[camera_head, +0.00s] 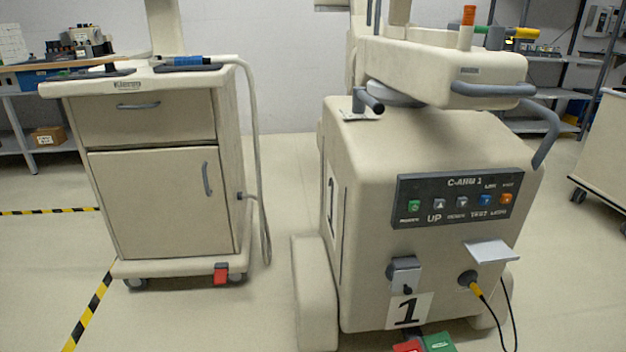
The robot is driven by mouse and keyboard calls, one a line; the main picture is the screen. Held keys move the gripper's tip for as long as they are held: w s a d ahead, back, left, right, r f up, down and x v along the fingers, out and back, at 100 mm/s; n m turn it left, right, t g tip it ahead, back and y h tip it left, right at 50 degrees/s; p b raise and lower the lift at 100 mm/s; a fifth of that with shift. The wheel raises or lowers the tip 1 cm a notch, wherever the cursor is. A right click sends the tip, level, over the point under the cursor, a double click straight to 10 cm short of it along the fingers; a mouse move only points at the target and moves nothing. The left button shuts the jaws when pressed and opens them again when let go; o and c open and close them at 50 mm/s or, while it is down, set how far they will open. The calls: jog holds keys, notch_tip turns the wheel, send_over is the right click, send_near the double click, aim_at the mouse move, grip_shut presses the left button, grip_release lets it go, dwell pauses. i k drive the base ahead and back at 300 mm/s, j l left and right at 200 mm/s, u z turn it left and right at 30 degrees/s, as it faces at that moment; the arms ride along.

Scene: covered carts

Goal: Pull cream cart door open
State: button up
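A cream cart (90,95) stands on casters at the left. Its door (150,205) fills the lower front and looks shut, flush with the cart body. A grey vertical handle (206,178) sits near the door's right edge, in its upper half. Above the door is a shut drawer (180,122) with a grey horizontal handle (138,105). A red pedal (221,273) is at the cart's lower right front corner. My gripper is not in view, so its place relative to the door does not show.
A bulky cream C-arm unit (345,150) stands right of the cart, with floor between them. A pale cable (257,160) hangs down the cart's right side. Yellow-black tape (92,307) marks the floor at left. Another cart (608,150) is at far right.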

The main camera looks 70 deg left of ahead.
aim_at(170, 202)
jog(key=u, duration=3.25)
jog(key=i+l+z, duration=0.1)
jog(key=i, duration=0.35)
jog(key=i+l+z, duration=0.1)
jog(key=i, duration=0.3)
jog(key=l, duration=0.1)
